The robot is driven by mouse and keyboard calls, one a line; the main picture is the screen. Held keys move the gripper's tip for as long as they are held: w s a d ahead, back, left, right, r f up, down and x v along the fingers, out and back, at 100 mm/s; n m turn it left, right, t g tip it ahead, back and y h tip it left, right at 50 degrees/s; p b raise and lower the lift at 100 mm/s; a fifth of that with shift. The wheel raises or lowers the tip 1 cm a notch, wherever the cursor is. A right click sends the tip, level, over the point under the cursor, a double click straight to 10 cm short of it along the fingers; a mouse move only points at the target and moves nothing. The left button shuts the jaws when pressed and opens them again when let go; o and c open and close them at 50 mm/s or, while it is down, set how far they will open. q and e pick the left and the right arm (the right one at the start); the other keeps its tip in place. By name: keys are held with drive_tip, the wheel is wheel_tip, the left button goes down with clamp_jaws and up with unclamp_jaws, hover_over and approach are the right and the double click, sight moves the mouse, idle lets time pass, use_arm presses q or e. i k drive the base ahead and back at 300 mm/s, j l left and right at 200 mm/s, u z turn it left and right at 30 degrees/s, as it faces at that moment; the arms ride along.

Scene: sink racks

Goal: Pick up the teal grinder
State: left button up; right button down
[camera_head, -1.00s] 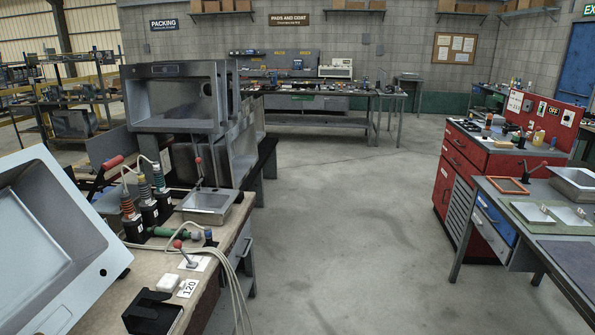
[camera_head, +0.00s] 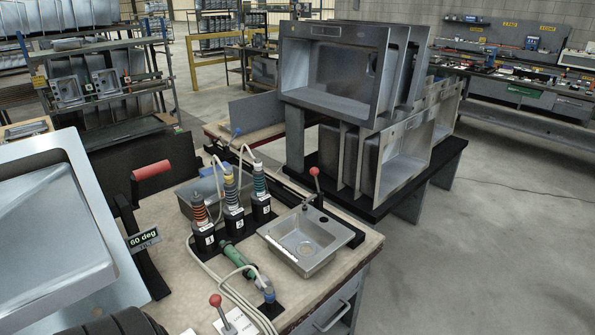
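Three upright tools with coiled collars stand in black numbered holders on the bench at left. I cannot tell for sure which of the two teal tools is the teal grinder. Neither of my grippers is recognisable in view.
A small steel sink (camera_head: 305,240) sits right of the tools. A red-knobbed lever (camera_head: 317,185) stands behind it. A large tilted sink (camera_head: 55,230) fills the left, beside a red-handled clamp (camera_head: 152,170). Hoses run around the tools. Stacked sinks (camera_head: 335,70) stand behind. Floor at right is clear.

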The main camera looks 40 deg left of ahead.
sight(260, 196)
drive_tip(key=i+l+u, duration=0.15)
drive_tip(key=i+u, duration=0.25)
drive_tip(key=i, duration=0.25)
drive_tip(key=i+l+u, duration=0.35)
drive_tip(key=i, duration=0.25)
drive_tip(key=i+l+u, duration=0.4)
drive_tip(key=i, duration=0.2)
